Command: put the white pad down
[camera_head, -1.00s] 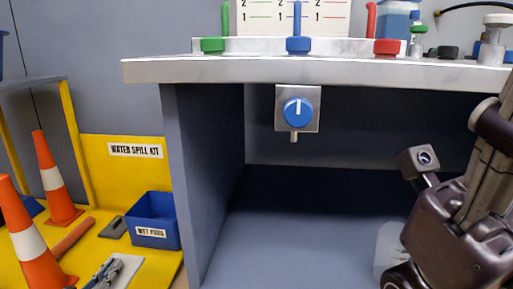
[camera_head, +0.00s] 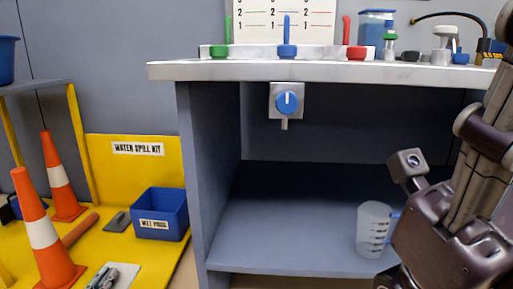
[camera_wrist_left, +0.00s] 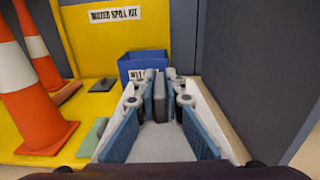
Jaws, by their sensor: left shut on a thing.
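My left gripper (camera_head: 103,278) is low at the left of the head view, over the yellow mat. In the wrist view its fingers (camera_wrist_left: 160,88) point toward the blue bin and are closed in on something. The white pad (camera_head: 126,273) shows as a pale flat patch at the gripper; a pale surface also shows between the blue finger faces in the wrist view (camera_wrist_left: 163,145). I cannot tell whether the pad touches the mat. My right arm is at the right edge; its fingers are hidden.
A blue bin (camera_head: 160,214) and orange cones (camera_head: 42,235) stand on the yellow mat (camera_head: 100,240). A dark grey item (camera_head: 118,222) lies near the bin. A clear measuring cup (camera_head: 373,232) is on the cabinet shelf (camera_head: 270,225) beside my right arm. The worktop (camera_head: 300,71) carries coloured valves.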

